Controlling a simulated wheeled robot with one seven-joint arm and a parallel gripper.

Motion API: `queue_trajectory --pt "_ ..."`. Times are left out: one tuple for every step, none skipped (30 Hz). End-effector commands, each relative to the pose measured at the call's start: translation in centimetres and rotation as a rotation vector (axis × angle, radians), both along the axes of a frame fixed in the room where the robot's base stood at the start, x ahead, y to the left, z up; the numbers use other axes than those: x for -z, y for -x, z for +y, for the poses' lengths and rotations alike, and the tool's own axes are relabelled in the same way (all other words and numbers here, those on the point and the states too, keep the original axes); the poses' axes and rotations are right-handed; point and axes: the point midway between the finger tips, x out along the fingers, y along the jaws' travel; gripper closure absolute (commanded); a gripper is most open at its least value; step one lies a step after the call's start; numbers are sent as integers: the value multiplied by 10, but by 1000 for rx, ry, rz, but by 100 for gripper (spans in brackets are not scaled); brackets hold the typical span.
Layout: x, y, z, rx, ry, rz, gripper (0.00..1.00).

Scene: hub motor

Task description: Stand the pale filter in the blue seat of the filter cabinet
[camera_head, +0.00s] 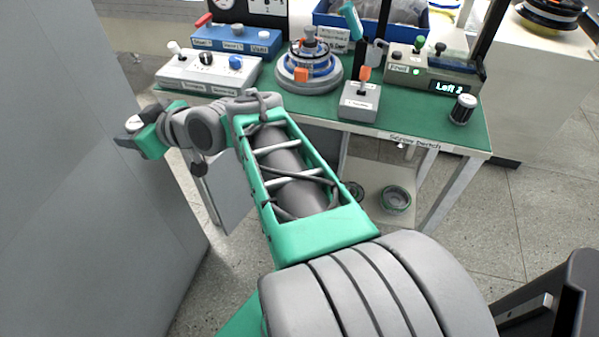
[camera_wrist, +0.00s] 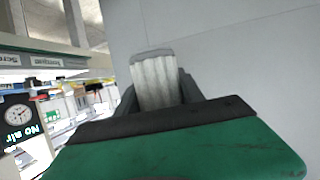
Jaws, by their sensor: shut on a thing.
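My gripper (camera_head: 130,135) is at the left of the head view, beside a large grey panel. In the wrist view its dark fingers (camera_wrist: 158,88) are shut on the pale filter (camera_wrist: 153,78), a whitish ribbed piece with a grey top edge. The filter sticks out beyond the fingers, in front of a plain grey surface. In the head view only a small pale end of the filter (camera_head: 133,122) shows at the gripper. The blue seat is not in sight. I cannot tell whether the grey panel belongs to the filter cabinet.
The grey panel (camera_head: 75,150) rises close on the left. A green-topped bench (camera_head: 420,125) carries control boxes, a round motor-like assembly (camera_head: 309,68) and a knurled knob (camera_head: 462,110). In the wrist view, shelves with labels and a gauge (camera_wrist: 18,115) stand at the left.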

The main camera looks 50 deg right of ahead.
Motion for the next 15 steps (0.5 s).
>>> queue_trajectory --pt "16 0 -16 34 -2 4 99" --pt "24 1 -27 58 -3 3 99" --pt "37 2 -44 94 -4 5 99" --pt "46 4 -59 126 -4 5 99" --pt "57 7 -74 160 -5 5 99" --pt "71 12 -96 206 -5 5 99" --pt "82 16 -112 243 -6 5 99" --pt "93 22 -129 282 -5 5 99" --pt "108 30 -152 335 -5 6 99" --pt "120 38 -169 376 -5 6 99" --pt "130 46 -184 414 -5 6 99" --pt "144 56 -204 464 -5 6 99" --pt "153 65 -217 498 -4 7 99" --pt "164 73 -230 532 -4 8 99" --pt "178 84 -248 571 -4 11 99"
